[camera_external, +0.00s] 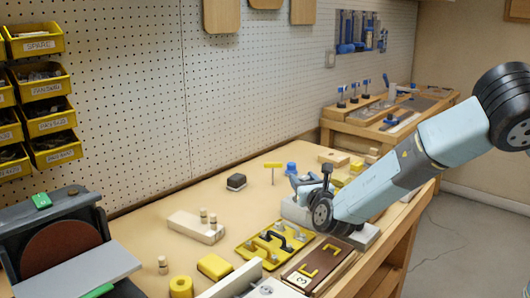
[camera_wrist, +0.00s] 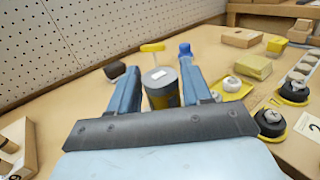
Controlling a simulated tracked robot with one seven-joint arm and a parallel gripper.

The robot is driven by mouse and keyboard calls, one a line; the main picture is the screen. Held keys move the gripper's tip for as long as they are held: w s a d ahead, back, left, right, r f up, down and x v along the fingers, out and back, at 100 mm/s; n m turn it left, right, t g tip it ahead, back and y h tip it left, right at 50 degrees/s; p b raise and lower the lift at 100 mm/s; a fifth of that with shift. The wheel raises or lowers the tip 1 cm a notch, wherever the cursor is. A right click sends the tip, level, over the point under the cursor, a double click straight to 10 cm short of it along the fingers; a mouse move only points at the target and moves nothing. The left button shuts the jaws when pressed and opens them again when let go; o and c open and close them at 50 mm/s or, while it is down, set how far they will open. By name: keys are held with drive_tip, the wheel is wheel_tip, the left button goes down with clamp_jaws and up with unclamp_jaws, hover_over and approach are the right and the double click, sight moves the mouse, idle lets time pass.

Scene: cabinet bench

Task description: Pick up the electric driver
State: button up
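My gripper (camera_wrist: 158,72) points out over the bench, its two blue fingers standing apart. Between them is a dark grey cylindrical thing (camera_wrist: 161,98) with a white label on top and yellow lower down; it may be the electric driver, but I cannot be sure. I see no clear squeeze on it, and its lower part is hidden by my gripper. In the external view my gripper (camera_external: 304,184) is low over the right half of the bench, and the thing between the fingers cannot be made out.
A yellow T-handle (camera_wrist: 152,47) and a blue item (camera_wrist: 185,51) stand just beyond my fingers. A dark block (camera_wrist: 115,70) is to the left. A yellow tray with black handles (camera_external: 274,244) and a wooden block with pegs (camera_external: 194,227) lie nearer.

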clamp_jaws()
drive_tip(key=shift+r, duration=0.1)
